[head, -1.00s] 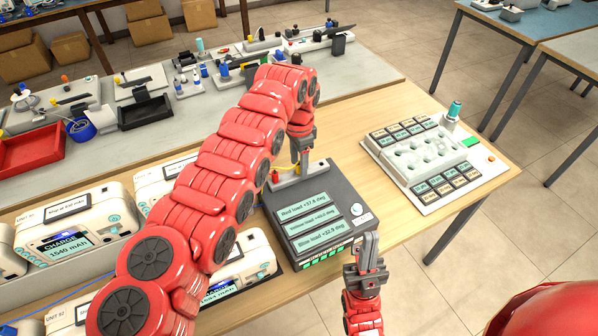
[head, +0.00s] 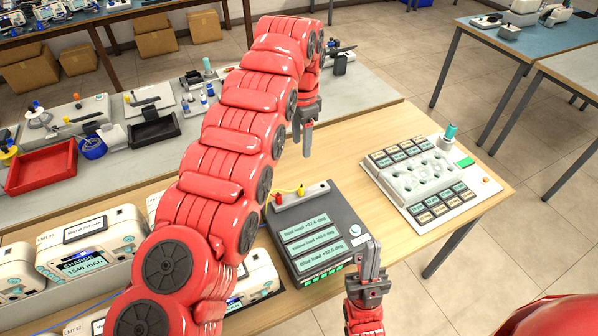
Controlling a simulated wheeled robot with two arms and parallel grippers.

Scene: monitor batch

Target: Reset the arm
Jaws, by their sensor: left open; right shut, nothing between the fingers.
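My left arm (head: 225,150) comes in from the left and arches across the view. Its gripper (head: 305,138) hangs fingers down above the wooden table, behind and above the dark tester box (head: 322,233). It is open and holds nothing, though the gap between its fingers is hard to see from here. My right gripper (head: 371,258) points up in front of the tester's right front corner. It is shut with nothing in it. The tester shows three load readings in degrees and has a grey strip with red and yellow connectors (head: 301,191) on its back edge.
White monitor units (head: 90,246) stand at the left, partly hidden by my arm. A white tray with labelled tiles (head: 425,205) lies at the table's right. A red bin (head: 42,168) and small tools occupy the grey bench behind. Bare wood (head: 345,165) lies between tester and tray.

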